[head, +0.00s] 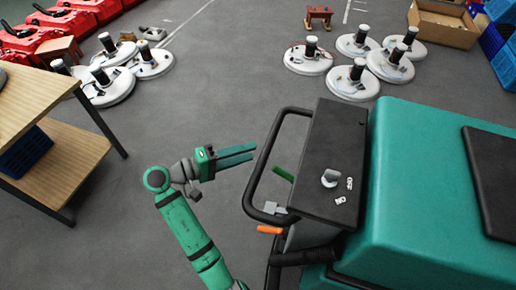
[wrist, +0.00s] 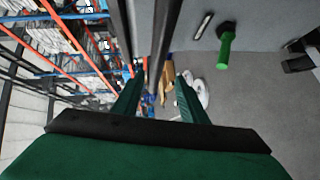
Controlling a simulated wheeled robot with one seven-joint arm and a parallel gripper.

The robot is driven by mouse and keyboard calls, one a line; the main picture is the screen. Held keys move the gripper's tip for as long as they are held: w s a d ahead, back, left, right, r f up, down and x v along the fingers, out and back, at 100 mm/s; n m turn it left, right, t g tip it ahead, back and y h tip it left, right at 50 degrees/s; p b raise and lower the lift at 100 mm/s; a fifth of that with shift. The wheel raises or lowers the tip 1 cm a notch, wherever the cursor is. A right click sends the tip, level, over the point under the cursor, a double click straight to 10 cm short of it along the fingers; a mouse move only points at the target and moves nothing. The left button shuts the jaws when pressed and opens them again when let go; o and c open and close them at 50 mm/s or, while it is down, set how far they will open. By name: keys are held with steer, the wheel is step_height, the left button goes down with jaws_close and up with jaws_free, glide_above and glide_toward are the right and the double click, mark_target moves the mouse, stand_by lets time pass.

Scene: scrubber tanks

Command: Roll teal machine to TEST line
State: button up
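The teal machine (head: 425,190) fills the right of the head view, cut off by the right and bottom edges. It has a black control panel (head: 325,165) with a grey knob, and a black looped handlebar (head: 256,172) on its left side. My gripper (head: 253,153) points right at the handlebar, just left of its upright bar. Its two green fingers are apart with nothing visibly between them. In the wrist view the fingers (wrist: 158,85) are also spread, with dark bars (wrist: 168,40) beyond them. I cannot tell whether they touch the handlebar. No TEST label is legible.
White floor lines (head: 186,31) show at the back. White round discs with black motors stand at back left (head: 150,62) and back centre (head: 308,62). A wooden table (head: 30,95) is at left, a cardboard box (head: 443,25) at back right. The middle floor is clear.

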mark_target(266, 151)
steer(key=shift+s+a+r, duration=0.1)
steer(key=shift+s+a, duration=0.2)
steer(key=shift+a, duration=0.35)
steer(key=shift+w, duration=0.1)
steer(key=x, duration=0.2)
steer(key=s+x, duration=0.1)
steer(key=x, duration=0.2)
steer(key=d+x, duration=0.1)
steer(key=x, duration=0.1)
steer(key=shift+s+d+r, duration=0.1)
steer(key=shift+d+r, duration=0.05)
steer(key=shift+d, duration=0.15)
